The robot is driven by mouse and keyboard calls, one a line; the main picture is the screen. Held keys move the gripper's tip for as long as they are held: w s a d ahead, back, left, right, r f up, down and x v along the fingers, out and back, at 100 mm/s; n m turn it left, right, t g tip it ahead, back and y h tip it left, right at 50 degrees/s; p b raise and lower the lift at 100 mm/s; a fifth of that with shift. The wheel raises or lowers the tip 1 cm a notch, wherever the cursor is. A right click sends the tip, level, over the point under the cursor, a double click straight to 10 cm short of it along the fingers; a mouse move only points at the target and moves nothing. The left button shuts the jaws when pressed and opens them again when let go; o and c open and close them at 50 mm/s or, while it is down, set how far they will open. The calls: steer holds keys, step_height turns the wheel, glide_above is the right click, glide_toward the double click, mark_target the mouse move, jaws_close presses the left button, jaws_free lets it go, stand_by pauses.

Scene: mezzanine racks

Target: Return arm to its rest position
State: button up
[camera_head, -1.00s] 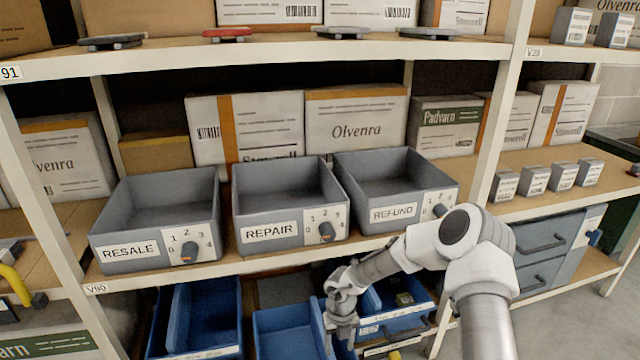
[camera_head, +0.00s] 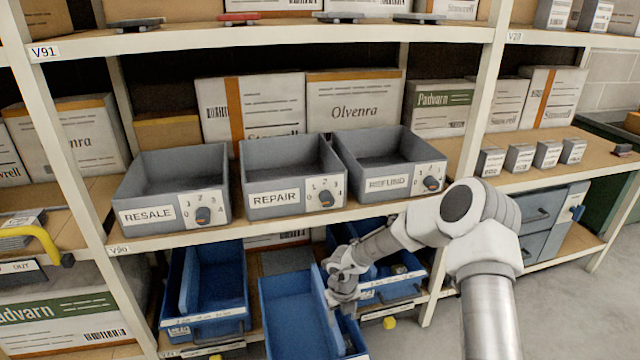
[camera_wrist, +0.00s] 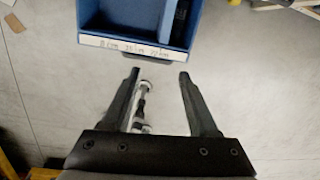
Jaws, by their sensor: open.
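My arm (camera_head: 408,232) reaches from the lower right toward the blue bins under the shelf. In the wrist view my gripper (camera_wrist: 159,78) is open, with two dark fingers apart and nothing between them but floor and a blurred metal part behind. A blue bin (camera_wrist: 118,44) with a white label strip lies just beyond the fingertips. In the head view the fingertips are hard to make out, as the wrist (camera_head: 345,283) hides them in front of the blue bins.
Grey bins marked RESALE (camera_head: 148,217), REPAIR (camera_head: 273,198) and REFUND (camera_head: 385,184) stand on the shelf above. A middle blue bin (camera_head: 285,312) juts forward beside my wrist. A rack upright (camera_head: 478,120) stands behind my arm. Floor (camera_head: 585,310) at right is clear.

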steer(key=w+r+n+t, duration=0.4)
steer(key=w+r+n, duration=0.15)
steer(key=r, duration=0.45)
step_height(320, 180, up, 21)
steer(key=s+a+n+t+y, duration=0.2)
steer(key=a+n+t+y, duration=0.15)
steer(key=n, duration=0.75)
steer(key=s+d+r+n+g, duration=0.1)
steer(key=s+r+n, duration=0.35)
steer(key=s, duration=0.35)
steer(key=s+d+r+n+g, duration=0.1)
steer(key=s+r+n, duration=0.35)
steer(key=s, duration=0.25)
steer(key=s+d+n+g+h, duration=0.1)
steer(key=s+d+n+h, duration=0.15)
steer(key=s+d, duration=0.45)
steer(key=s+d+n+h, duration=0.1)
steer(key=s+d+n, duration=0.25)
steer(key=s, duration=0.75)
step_height(320, 180, up, 12)
steer(key=p, duration=1.2)
steer(key=shift+a, duration=0.35)
steer(key=shift+f, duration=0.15)
